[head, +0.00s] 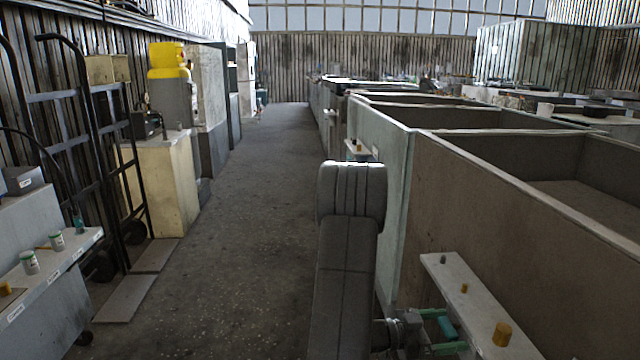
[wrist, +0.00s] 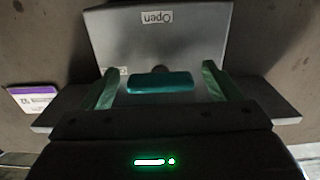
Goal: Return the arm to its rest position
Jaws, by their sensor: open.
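My arm (head: 345,260) rises in the lower middle of the head view and bends down towards a small shelf on the right. My gripper (head: 455,330) is low beside that shelf, with its two green fingers spread. In the wrist view my gripper (wrist: 160,67) is open. A teal block or handle (wrist: 160,83) lies between the fingers, with a visible gap on each side. Teal also shows between the fingers in the head view (head: 447,328). Behind it is a grey panel (wrist: 158,38) labelled "Open". How the teal piece is fixed cannot be told.
A purple and white card (wrist: 33,99) is at the wrist view's left. Hand trucks (head: 85,150) and a cream cabinet (head: 165,185) line the left. The aisle (head: 250,200) is clear.

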